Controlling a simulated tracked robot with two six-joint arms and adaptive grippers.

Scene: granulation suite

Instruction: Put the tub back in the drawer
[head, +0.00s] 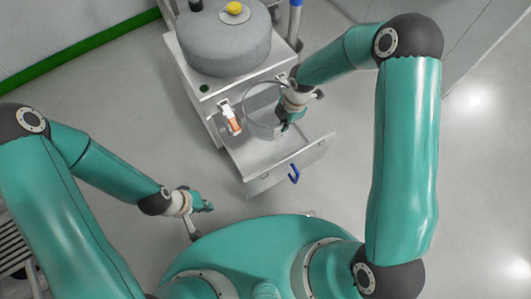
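The tub (259,127) is a clear, round container with a grey rim, over the pulled-out drawer (265,160). I cannot tell if it rests on the drawer floor or hangs above it. My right gripper (287,123) is at the tub's right side, overlapping its rim. Its fingers are partly hidden, so I cannot tell whether they close on the wall.
A white bottle with an orange label (231,121) is at the drawer's left back, close to the tub. A grey drum with a yellow knob (225,45) stands on the white cabinet (205,84). The grey floor left of the drawer is clear.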

